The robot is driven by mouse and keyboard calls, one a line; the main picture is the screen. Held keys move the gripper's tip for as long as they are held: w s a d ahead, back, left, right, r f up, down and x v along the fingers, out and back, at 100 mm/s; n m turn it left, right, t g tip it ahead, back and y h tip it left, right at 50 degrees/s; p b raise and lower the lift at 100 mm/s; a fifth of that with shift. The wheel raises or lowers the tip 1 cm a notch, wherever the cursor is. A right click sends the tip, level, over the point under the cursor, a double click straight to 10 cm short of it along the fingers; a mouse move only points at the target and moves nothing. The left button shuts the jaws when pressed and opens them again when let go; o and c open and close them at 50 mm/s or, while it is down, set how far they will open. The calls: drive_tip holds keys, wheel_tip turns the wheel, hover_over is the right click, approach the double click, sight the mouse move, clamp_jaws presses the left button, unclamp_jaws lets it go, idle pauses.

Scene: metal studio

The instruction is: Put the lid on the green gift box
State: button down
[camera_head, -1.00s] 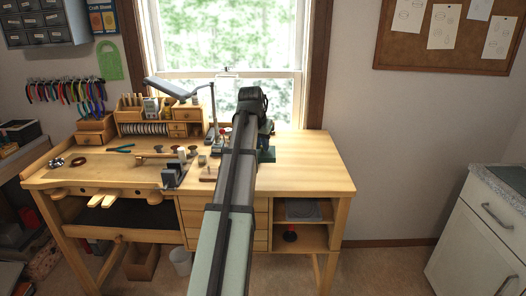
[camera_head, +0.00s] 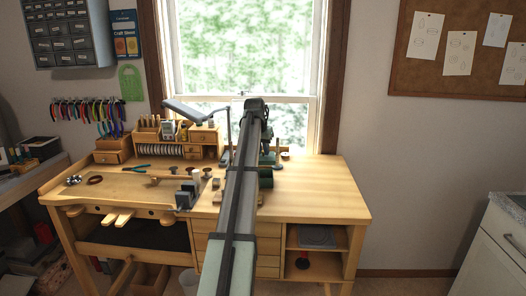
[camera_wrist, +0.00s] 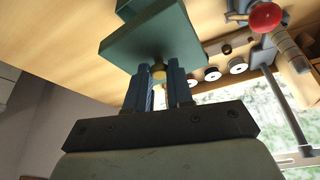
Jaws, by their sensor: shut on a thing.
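My gripper (camera_wrist: 160,85) is shut on the small yellowish knob (camera_wrist: 158,72) of a flat, square green lid (camera_wrist: 150,35) in the wrist view. The lid looks tilted in that view, with wood tabletop behind it. A second dark green edge (camera_wrist: 238,8) shows at the top of the wrist view, beyond the lid; it may be the green gift box, mostly cut off by the frame. In the head view my arm hides much of the gripper area, and a dark green shape (camera_head: 266,178) shows just right of it over the bench; I cannot tell whether it is lid or box.
The wooden bench (camera_head: 315,190) is clear on its right side. A desk lamp (camera_head: 195,112), a small wooden organiser (camera_head: 203,138) and several tools stand left of my arm. A red ball-topped tool (camera_wrist: 265,18) and several small round pieces are near the lid in the wrist view.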

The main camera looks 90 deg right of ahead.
sight(262, 157)
drive_tip(key=shift+f, duration=2.8)
drive_tip(key=shift+f, duration=1.1)
drive_tip(key=c, duration=0.9)
unclamp_jaws()
drive_tip(key=v, duration=1.4)
drive_tip(key=shift+w+f, duration=0.1)
